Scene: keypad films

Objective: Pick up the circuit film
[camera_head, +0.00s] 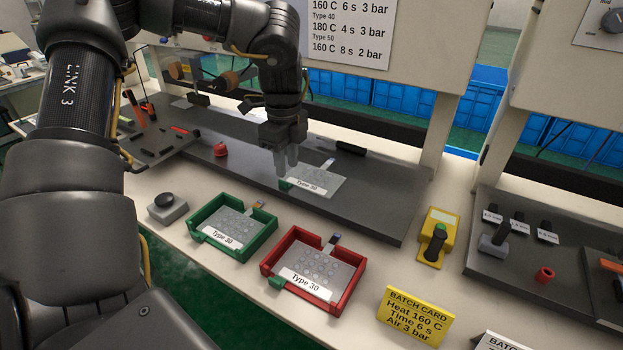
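My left gripper (286,170) points down at the left end of this film, beside a small green tab. Its two fingers look close together, and I cannot tell whether they touch the film or how wide they are apart. Another film (231,224), labelled Type 30, lies in the green tray (261,243). A further Type 30 film (316,266) lies in the red tray (343,303). My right gripper is not in view.
A yellow device with a dark handle (436,238) and a yellow batch card (414,316) stand at the right. A grey button box (167,208) is left of the green tray. A red knob (220,150) stands on the plate. A settings sign (350,30) hangs behind.

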